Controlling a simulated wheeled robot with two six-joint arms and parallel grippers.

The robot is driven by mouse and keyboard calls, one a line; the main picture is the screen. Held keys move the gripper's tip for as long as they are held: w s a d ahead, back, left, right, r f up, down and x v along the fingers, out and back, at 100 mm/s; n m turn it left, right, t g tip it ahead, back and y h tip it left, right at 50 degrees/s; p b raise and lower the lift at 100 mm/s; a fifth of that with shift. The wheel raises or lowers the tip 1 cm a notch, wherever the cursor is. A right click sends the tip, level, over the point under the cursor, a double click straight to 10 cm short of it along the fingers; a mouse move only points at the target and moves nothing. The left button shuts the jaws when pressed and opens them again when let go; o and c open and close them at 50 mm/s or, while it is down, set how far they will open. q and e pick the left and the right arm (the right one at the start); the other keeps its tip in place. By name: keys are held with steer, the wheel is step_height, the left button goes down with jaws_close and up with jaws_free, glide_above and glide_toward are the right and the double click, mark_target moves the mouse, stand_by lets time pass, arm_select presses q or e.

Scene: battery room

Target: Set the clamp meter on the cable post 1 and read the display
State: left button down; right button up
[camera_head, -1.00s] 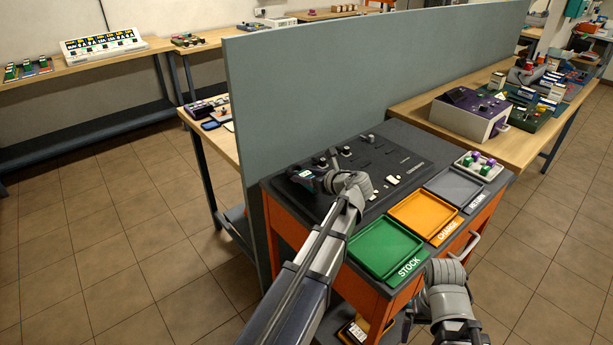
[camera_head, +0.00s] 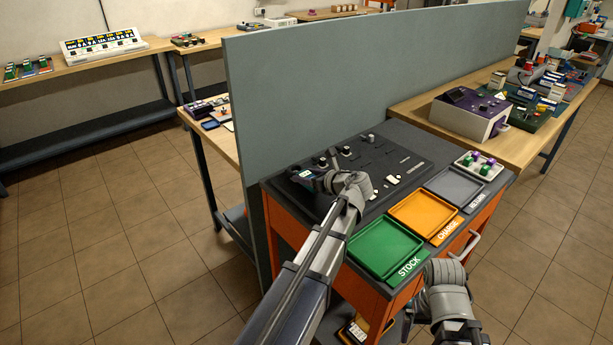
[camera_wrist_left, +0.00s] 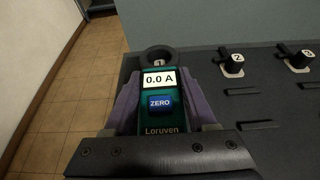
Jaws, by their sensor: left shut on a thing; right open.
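The clamp meter (camera_wrist_left: 154,126) is a green device with a dark ring at its far end, a white display reading 0.0 A, a blue ZERO button and the name Loruven. My left gripper (camera_head: 316,180) is shut on it, with purple fingers on both sides in the left wrist view. The ring appears around cable post 1 (camera_wrist_left: 158,65), whose number shows inside it; most of that post is hidden. Cable post 2 (camera_wrist_left: 232,62) and cable post 3 (camera_wrist_left: 299,60) stand to the right. My right gripper (camera_head: 408,318) is low beside the cart, partly seen and empty.
The dark panel (camera_head: 400,160) lies on the orange cart beside a grey partition (camera_head: 370,85). Green STOCK (camera_head: 385,247), orange CHARGE (camera_head: 424,215) and grey RETURN (camera_head: 455,188) trays line the near side.

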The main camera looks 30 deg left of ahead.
arm_select(q)
steer(key=shift+f+b, duration=0.6)
steer(key=shift+b, duration=0.05)
steer(key=shift+c, duration=2.4)
jaws_free()
steer(key=shift+d+r, duration=0.1)
steer(key=shift+p+v, duration=2.2)
steer(key=shift+v, duration=3.2)
steer(key=shift+s, duration=0.1)
steer(key=b+x, duration=0.2)
steer(key=x, duration=0.4)
steer(key=shift+b, duration=0.3)
steer(key=shift+x, duration=0.8)
